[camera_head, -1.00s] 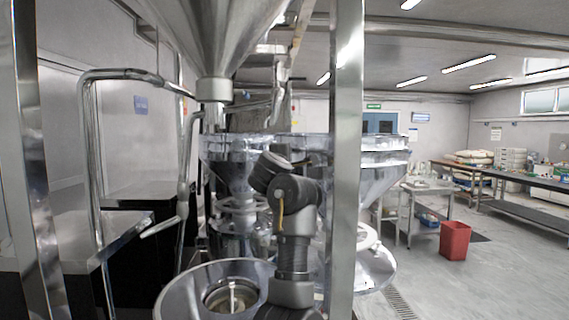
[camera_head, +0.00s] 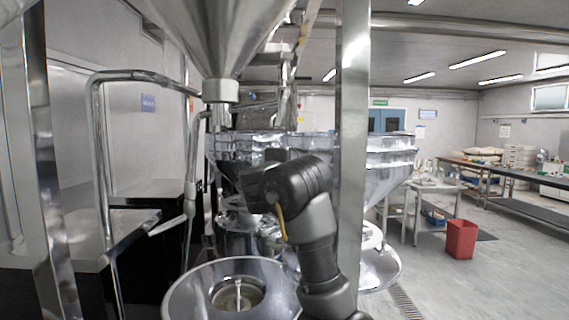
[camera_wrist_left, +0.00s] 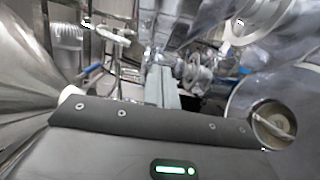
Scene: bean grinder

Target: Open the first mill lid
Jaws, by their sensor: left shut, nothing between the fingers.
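I cannot tell which part is the first mill lid. A metal mill with a clear-walled hopper (camera_head: 228,148) stands behind my arm in the head view, and another hopper (camera_head: 389,165) stands to its right. A dark grey arm of mine rises from the bottom centre in front of them and hides part of the nearer mill. In the left wrist view, my left gripper (camera_wrist_left: 161,86) shows as two pale fingers side by side, shut and empty, with metal mill parts (camera_wrist_left: 193,72) beyond them. My right gripper is not in view.
A large steel funnel (camera_head: 222,40) hangs above a round steel bowl (camera_head: 190,290) at the front. A vertical steel post (camera_head: 352,130) stands close to the right of my arm. A bent pipe frame (camera_head: 97,150) is at the left. A red bin (camera_head: 461,239) stands on open floor.

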